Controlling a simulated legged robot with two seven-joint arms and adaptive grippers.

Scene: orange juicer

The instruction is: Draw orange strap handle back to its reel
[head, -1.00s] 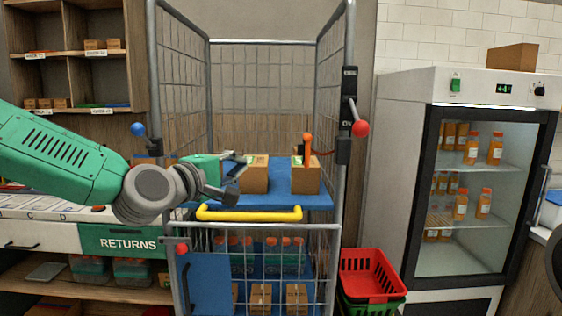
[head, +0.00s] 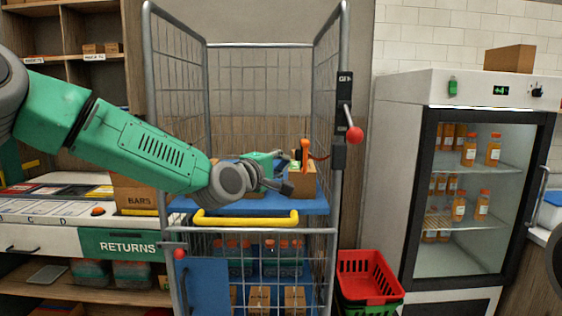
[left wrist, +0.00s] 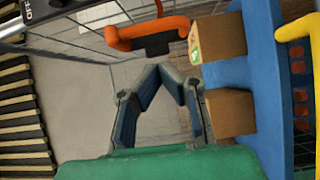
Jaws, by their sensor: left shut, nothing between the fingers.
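The orange strap handle (head: 304,150) stands at the right side of the cage cart, above a box on the blue shelf. A short orange piece runs from it toward the dark housing (head: 339,153) on the cart's right post, which looks like the reel. My left gripper (head: 287,180) is shut and empty, just left of and below the handle. In the left wrist view the handle (left wrist: 147,32) is an orange bar just beyond the closed fingertips (left wrist: 162,70), apart from them as far as I can tell.
Cardboard boxes (left wrist: 216,38) sit on the blue shelf (head: 312,204) close to the fingers. A yellow bar (head: 246,221) crosses the cart's front. A red-knobbed lever (head: 354,134) sticks out from the right post. Red basket (head: 365,275) and fridge (head: 480,180) stand right.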

